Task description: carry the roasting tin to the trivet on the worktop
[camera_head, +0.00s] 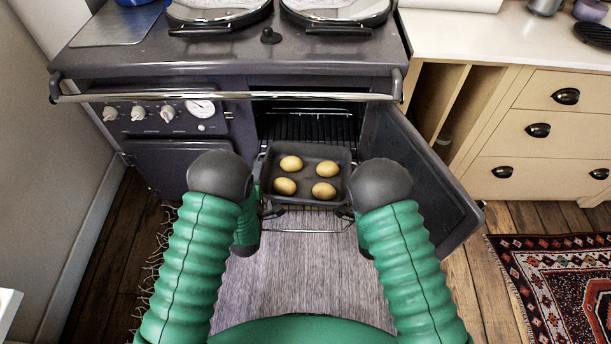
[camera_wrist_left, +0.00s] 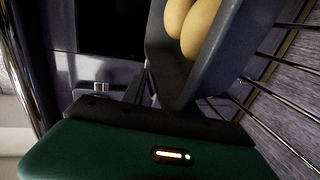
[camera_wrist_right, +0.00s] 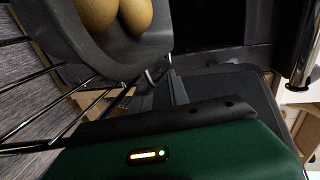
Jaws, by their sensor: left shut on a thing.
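The dark roasting tin (camera_head: 275,158) holds several round golden potatoes (camera_head: 324,190). It is at the mouth of the open oven, over the pulled-out wire rack; whether it touches the rack is unclear. My left gripper (camera_head: 270,210) is shut at the tin's left near side; its fingertips meet the tin's edge in the left wrist view (camera_wrist_left: 155,90). My right gripper (camera_head: 345,210) is at the tin's right side, mostly hidden by my arm. In the right wrist view its fingers (camera_wrist_right: 163,90) are close to the tin, their grip unclear. A black ribbed round trivet (camera_head: 595,34) lies on the worktop (camera_head: 480,38).
The oven door (camera_head: 425,175) hangs open to the right of my right arm. The stove's chrome rail (camera_head: 230,96) runs above the oven opening. Lidded hotplates (camera_head: 335,12) are on top. Drawers (camera_head: 540,130) stand at right; a patterned rug (camera_head: 560,280) lies on the floor.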

